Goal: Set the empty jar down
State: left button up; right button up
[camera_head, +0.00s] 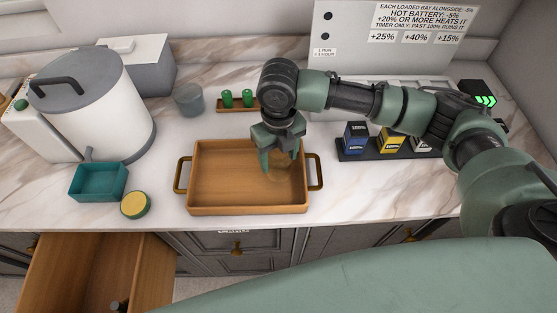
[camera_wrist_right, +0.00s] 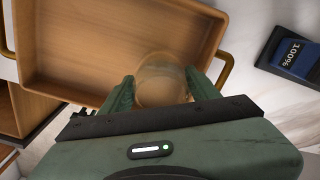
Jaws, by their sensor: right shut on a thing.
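The empty jar (camera_wrist_right: 162,82) is clear glass, and the wooden tray shows through it in the right wrist view. In the head view the jar (camera_head: 280,166) is a faint see-through shape in the right part of the wooden tray (camera_head: 220,204). My right gripper (camera_head: 279,160) points down over the tray, its green fingers on either side of the jar. In the wrist view the fingers (camera_wrist_right: 160,92) are closed around the jar. I cannot tell whether the jar's base touches the tray floor. My left gripper is not in view.
Battery blocks stand in a dark rack (camera_head: 350,153) to the right. A large pot-like appliance (camera_head: 100,105) fills the back left. An open drawer (camera_head: 95,270) juts out below.

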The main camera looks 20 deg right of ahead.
notch_tip(320, 180, down, 2)
jog(key=shift+f, duration=0.25)
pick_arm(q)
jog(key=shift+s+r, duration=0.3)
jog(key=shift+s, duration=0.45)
pick_arm(e)
jog(key=shift+f, duration=0.25)
jog(key=shift+f, duration=0.1)
jog(key=o, duration=1.6)
jog(key=shift+c, duration=0.2)
notch_tip(320, 180, up, 12)
jog(key=b, duration=0.3)
jog(key=shift+f, duration=0.15)
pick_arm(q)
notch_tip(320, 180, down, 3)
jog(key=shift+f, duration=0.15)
pick_arm(e)
jog(key=shift+r, duration=0.3)
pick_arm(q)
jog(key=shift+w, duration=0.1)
